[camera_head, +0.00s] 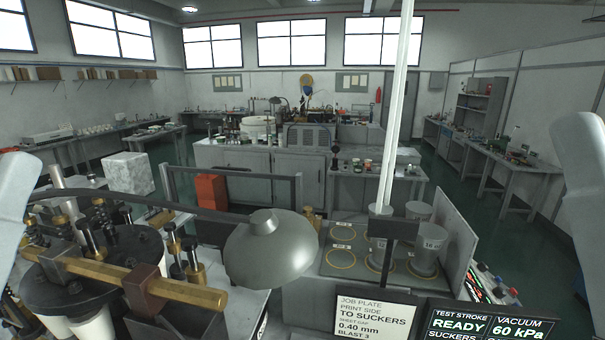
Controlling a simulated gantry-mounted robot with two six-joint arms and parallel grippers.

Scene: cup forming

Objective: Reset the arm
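A pale grey link of my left arm (17,205) shows at the left edge. A similar link of my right arm (585,180) shows at the right edge. Both arms are cut off by the picture edges. Neither gripper's fingers are in view, so I cannot see whether they hold anything.
A forming machine with a brass bar (150,285) stands at the lower left. A grey lamp shade (268,248) hangs near the centre. Cups (425,258) stand on a ringed plate (343,262) at right, behind display screens (490,323). A white post rises above them.

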